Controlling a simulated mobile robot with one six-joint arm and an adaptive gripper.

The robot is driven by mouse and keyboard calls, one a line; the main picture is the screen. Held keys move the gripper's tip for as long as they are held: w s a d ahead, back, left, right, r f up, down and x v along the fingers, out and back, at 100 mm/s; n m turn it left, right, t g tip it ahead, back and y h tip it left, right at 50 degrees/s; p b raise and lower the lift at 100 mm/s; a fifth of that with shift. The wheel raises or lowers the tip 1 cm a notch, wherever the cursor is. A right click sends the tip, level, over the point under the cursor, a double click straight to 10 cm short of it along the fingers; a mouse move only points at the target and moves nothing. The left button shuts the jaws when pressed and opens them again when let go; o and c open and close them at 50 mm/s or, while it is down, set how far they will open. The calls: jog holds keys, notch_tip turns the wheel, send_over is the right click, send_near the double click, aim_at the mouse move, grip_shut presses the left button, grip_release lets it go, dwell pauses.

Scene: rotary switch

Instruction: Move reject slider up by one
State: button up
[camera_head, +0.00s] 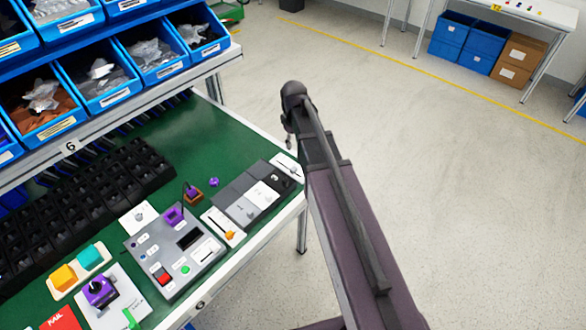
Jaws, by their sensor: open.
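A slider with an orange knob (230,235) sits on a white plate near the front edge of the green bench, right of a grey control panel (170,262). Another slider with a green knob (130,318) is at the bottom left, and a third white slider plate (289,166) is at the bench's right corner. The labels are too small to read, so I cannot tell which is the reject slider. My arm reaches up from the bottom right. My gripper (290,127), small and dark, is at its far end, open and apart from all the sliders.
The panel has buttons and a purple knob (173,215). Orange and teal buttons (64,277), a purple rotary switch (100,290) and a red FAIL card (62,320) are at left. Blue bins (99,80) and black trays (100,185) stand behind. Open floor lies right.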

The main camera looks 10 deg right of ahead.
aim_at(293, 168)
jog(key=shift+f+b, duration=6.45)
jog(key=shift+f, duration=0.15)
